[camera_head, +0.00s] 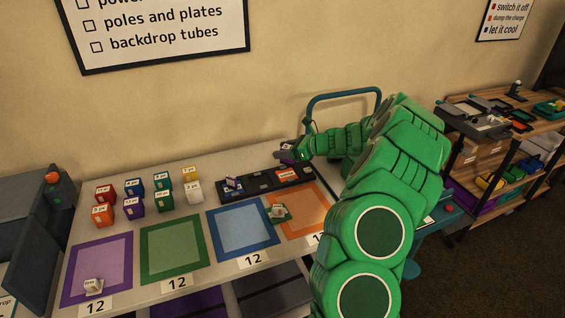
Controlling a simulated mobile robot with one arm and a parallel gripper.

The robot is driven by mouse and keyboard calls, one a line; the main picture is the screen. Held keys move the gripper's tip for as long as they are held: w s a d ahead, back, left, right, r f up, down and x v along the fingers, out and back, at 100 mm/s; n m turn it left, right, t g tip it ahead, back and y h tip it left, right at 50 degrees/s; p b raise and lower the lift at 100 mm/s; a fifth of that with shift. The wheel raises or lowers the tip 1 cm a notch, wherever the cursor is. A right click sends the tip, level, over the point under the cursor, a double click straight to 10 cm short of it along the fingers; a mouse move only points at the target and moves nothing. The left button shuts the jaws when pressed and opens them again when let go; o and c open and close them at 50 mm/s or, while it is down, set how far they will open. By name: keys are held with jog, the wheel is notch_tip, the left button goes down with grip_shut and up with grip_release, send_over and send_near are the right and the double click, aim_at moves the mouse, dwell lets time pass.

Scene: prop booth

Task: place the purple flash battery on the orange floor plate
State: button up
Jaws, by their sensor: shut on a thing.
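My gripper (290,150) is at the back right of the table, above the far end of the black tray. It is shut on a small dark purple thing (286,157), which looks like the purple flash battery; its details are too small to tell. An orange square (318,198) with a paler middle lies flat on the table, in front of the gripper and partly hidden by my arm. It looks like the orange floor plate. A small green piece with a white-topped block (278,211) sits at its left edge.
Blue (240,257), green (145,275) and purple (70,296) squares lie leftward. Several coloured blocks stand behind them. A teal rail (343,93) rises behind my arm.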

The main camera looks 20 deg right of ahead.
jog(key=shift+w+d+f, duration=0.2)
jog(key=shift+w+f, duration=0.55)
jog(key=shift+f, duration=0.25)
jog(key=shift+w+d+f, duration=0.15)
jog(key=shift+w+f, duration=0.65)
jog(key=shift+f, duration=0.15)
jog(key=shift+w+d+f, duration=0.2)
jog(key=shift+w+f, duration=0.55)
jog(key=shift+f, duration=1.65)
jog(key=shift+f, duration=0.25)
jog(key=o, duration=1.3)
